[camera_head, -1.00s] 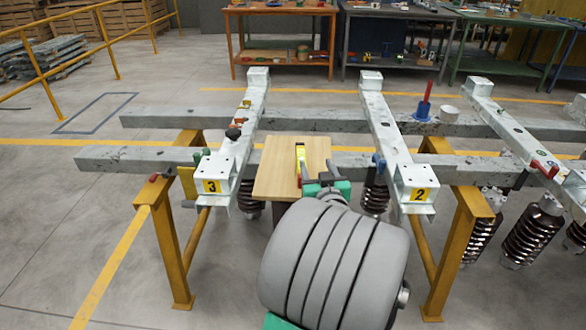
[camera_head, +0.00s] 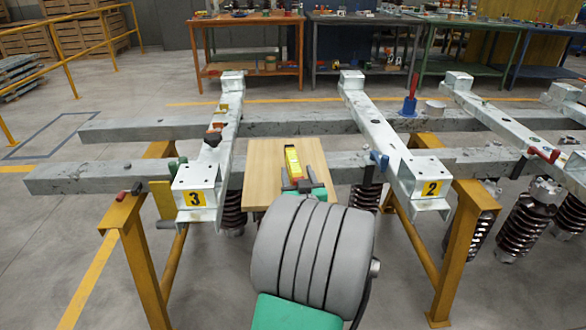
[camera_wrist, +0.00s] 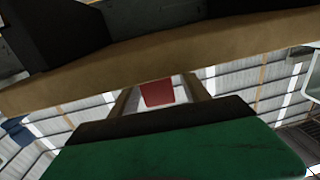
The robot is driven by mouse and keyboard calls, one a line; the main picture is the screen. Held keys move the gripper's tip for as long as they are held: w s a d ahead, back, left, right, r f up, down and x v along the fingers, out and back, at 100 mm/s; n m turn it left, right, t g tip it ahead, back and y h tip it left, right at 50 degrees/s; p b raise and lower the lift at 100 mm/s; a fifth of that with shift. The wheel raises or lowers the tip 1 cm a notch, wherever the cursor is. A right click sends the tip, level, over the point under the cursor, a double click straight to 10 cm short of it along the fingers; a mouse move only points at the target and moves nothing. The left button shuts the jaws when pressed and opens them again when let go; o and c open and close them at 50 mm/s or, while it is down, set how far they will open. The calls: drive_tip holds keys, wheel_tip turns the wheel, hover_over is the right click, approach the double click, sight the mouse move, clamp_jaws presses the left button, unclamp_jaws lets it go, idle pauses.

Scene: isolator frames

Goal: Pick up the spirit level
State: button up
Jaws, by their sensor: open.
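The spirit level (camera_head: 292,161) is yellow with a red near end. It lies lengthwise on a wooden board (camera_head: 262,168) between the beams marked 3 and 2. My gripper (camera_head: 299,178) is open at the level's near end, with its dark fingers on either side of the red part. My green and grey wrist hides what lies just below. In the wrist view a red patch (camera_wrist: 157,93), seemingly the level's end, shows beyond my green gripper body. I cannot tell whether the fingers touch it.
Pale metal beams marked 3 (camera_head: 193,198) and 2 (camera_head: 432,188) flank the board on yellow trestles. A blue fitting (camera_head: 379,159) sits at its right. A blue stand with a red top (camera_head: 410,99) is farther back. Dark ribbed insulators (camera_head: 526,228) hang at right.

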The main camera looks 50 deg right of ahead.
sight(295, 166)
drive_tip(key=x, duration=0.3)
drive_tip(key=shift+w+d+f, duration=0.15)
clamp_jaws()
idle(0.4)
